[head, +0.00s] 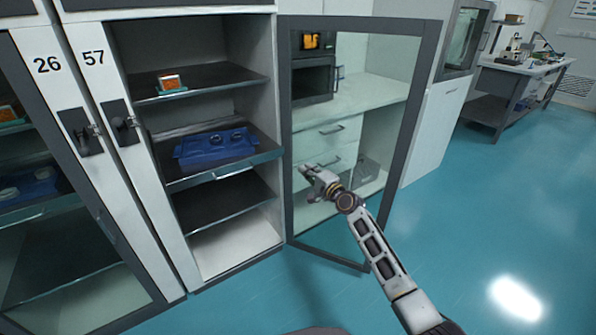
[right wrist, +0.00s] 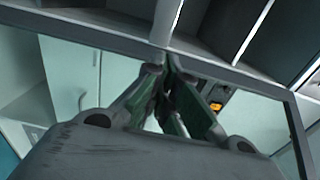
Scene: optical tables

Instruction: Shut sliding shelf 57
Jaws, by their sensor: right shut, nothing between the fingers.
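Cabinet 57 (head: 93,58) stands open, with its glass door (head: 432,75) swung out to the right. Its middle sliding shelf (head: 225,172) sticks out a little past the shelves above and below, with a metal handle on its front edge. A blue tray (head: 215,150) with small dark round items lies on it. My right gripper (head: 306,172) is just right of the shelf front, apart from it in the picture, in front of the door glass. In the right wrist view its fingers (right wrist: 168,72) are together and empty, near a dark frame edge. My left gripper is not in view.
A lower shelf (head: 222,200) is empty. Cabinet 26 (head: 47,64) stands at left with its glass door closed. A workbench (head: 515,68) is far right. The teal floor (head: 500,190) is clear at right.

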